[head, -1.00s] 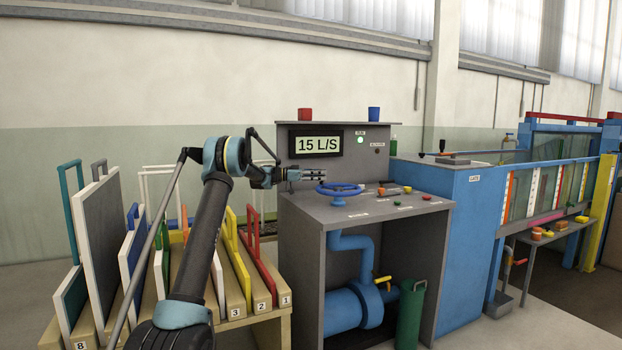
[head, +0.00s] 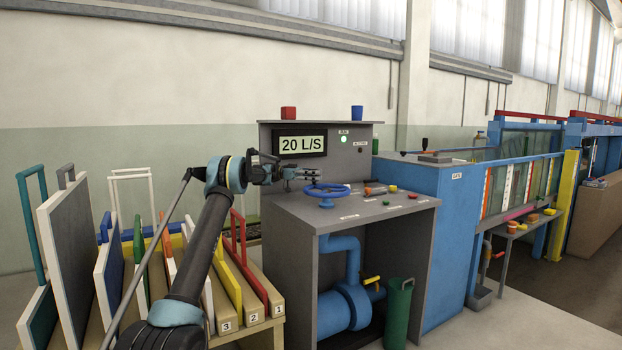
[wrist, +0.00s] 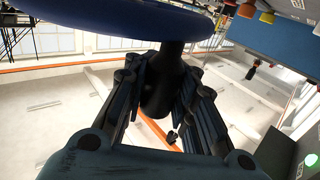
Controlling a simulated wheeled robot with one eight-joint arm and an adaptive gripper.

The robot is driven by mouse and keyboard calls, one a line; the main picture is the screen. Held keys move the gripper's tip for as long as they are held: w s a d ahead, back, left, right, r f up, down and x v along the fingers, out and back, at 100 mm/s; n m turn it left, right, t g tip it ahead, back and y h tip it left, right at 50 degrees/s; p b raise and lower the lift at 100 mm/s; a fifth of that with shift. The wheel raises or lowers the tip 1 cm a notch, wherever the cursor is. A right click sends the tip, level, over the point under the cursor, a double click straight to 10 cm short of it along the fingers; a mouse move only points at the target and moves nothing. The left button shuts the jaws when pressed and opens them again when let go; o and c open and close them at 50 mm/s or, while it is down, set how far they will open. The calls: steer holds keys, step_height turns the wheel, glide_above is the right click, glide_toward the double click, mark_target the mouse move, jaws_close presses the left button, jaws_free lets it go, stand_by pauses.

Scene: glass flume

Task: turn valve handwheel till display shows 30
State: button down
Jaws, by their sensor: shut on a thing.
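The blue valve handwheel (head: 326,198) lies flat on the grey console top. My gripper (head: 314,173) is at the wheel's far left side, just above its rim. In the wrist view the blue rim of the handwheel (wrist: 120,32) crosses the top, and a dark upright handle (wrist: 166,85) joins it. My gripper's two fingers (wrist: 163,105) are closed on that handle, one on each side. The display (head: 301,144) on the console's back panel reads 20 L/S.
A green lamp (head: 343,139) glows on the panel beside the display. Coloured buttons and a lever sit on the console top right of the wheel. A rack of coloured boards (head: 240,265) stands left of the console. Blue pipework (head: 345,305) runs below.

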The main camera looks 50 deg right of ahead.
steer(key=shift+w+a+r, duration=0.15)
steer(key=shift+w+a, duration=0.05)
steer(key=shift+w, duration=0.4)
steer(key=c, duration=1.3)
jaws_free()
steer(key=shift+s+r, duration=0.1)
steer(key=shift+r, duration=0.15)
steer(key=r, duration=0.9)
steer(key=shift+w+r, duration=0.15)
steer(key=shift+w, duration=0.05)
